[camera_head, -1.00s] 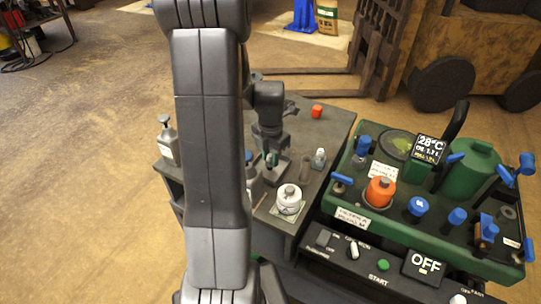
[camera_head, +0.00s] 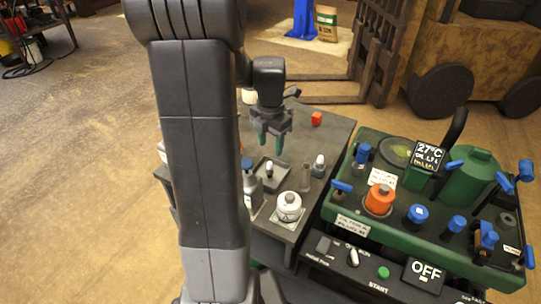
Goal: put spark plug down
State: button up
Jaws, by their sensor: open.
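The spark plug (camera_head: 269,171), a small thing with a dark top and a pale lower part, stands in a shallow grey tray (camera_head: 285,175) on the dark workbench (camera_head: 331,137). It looks upright, but it is too small to be sure. My gripper (camera_head: 271,143) is above and a little behind the tray. Its two green-tipped fingers point down, open and empty, clear of the spark plug. My own arm link covers the left part of the bench.
The green machine (camera_head: 350,224) with blue knobs is at right.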

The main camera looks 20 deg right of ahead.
aim_at(271, 162)
notch_tip(271, 162, up, 4)
jog(key=shift+f, duration=0.1)
